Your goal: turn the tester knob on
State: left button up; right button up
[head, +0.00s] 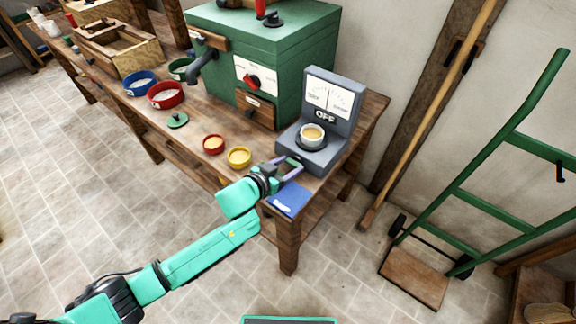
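The tester (341,105) is a grey stand at the right end of the wooden bench. Its dial face sits above a label that reads OFF. A small cup with pale contents (313,133) stands on the round plate of its base. My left gripper (292,166) is at the front of the tester base, with its fingers spread apart. I cannot make out the knob; the gripper covers part of the base front there. I cannot tell whether the fingers touch it. My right gripper is not in view.
A green machine (290,60) with a red knob (252,82) stands behind. A green hand truck (490,205) stands right; open floor lies in front.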

pick_arm(q)
jog(key=c, duration=0.5)
jog(key=shift+o, duration=0.2)
jog(key=shift+s+f, duration=0.1)
jog(key=shift+s+d+f+m+t+y+b, duration=0.15)
jog(key=shift+m+t+y+b, duration=0.35)
jog(key=shift+m, duration=0.5)
jog(key=shift+d+m+t+y+b, duration=0.25)
jog(key=shift+m+y+b, duration=0.25)
jog(key=shift+m+b, duration=0.4)
jog(key=shift+m+t+b, duration=0.35)
jog(key=shift+m+b, duration=0.05)
jog(key=shift+m, duration=0.1)
jog(key=shift+y, duration=0.3)
